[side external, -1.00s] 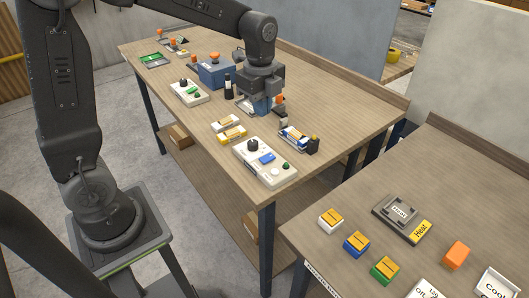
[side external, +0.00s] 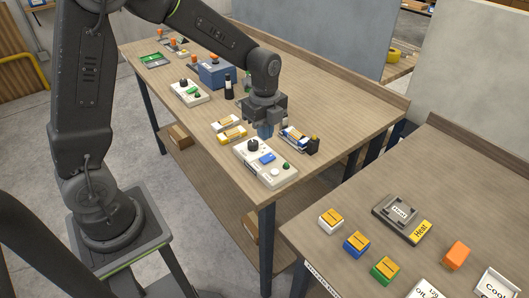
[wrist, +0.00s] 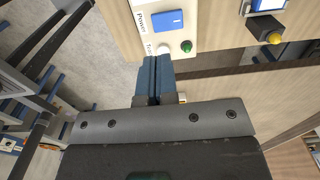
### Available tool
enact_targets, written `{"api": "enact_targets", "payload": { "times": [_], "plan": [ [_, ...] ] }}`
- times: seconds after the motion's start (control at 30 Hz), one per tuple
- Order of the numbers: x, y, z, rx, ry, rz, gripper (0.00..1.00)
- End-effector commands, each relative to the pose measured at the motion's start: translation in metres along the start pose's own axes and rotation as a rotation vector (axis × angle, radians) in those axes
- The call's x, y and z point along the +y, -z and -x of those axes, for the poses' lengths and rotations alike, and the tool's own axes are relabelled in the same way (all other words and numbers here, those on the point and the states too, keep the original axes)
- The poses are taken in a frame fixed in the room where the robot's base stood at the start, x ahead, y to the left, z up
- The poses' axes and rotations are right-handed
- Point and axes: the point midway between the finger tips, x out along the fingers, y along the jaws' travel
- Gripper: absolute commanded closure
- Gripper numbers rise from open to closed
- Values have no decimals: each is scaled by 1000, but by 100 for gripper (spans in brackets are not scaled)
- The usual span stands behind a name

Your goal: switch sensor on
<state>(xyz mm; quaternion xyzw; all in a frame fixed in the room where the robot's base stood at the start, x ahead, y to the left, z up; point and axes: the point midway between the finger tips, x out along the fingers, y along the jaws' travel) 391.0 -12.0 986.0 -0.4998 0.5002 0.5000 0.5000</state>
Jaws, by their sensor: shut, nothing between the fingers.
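A white control box (side external: 258,172) sits near the front edge of the long wooden table, with a black knob (side external: 252,145), a blue rocker switch (side external: 267,159), a white button (side external: 275,172) and a green button (side external: 286,166). Which part is the sensor is not clear. The wrist view shows the blue switch (wrist: 168,20) beside the word "Power", the white button (wrist: 163,50) partly behind the fingertips, and the green button (wrist: 187,46). My gripper (side external: 265,134) is shut and empty, pointing down above the box's far end; its blue fingers also show in the wrist view (wrist: 154,62).
A blue-and-white block (side external: 293,137) and a dark piece with a yellow top (side external: 313,145) stand close right of the gripper. Yellow-and-white blocks (side external: 231,130) lie to its left. Another white box (side external: 189,93) and a blue box (side external: 216,74) stand farther back.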

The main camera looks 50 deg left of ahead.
Motion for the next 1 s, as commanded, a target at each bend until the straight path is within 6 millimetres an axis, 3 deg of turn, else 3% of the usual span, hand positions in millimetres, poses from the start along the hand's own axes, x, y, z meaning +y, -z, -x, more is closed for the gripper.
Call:
{"api": "enact_targets", "payload": {
  "times": [0.2,0.4,1.0],
  "plan": [
    [1,0,-44,0,-5,0,100],
    [1,0,-68,-2,-2,1,100],
    [2,0,-80,-1,0,1,100]
  ]
}}
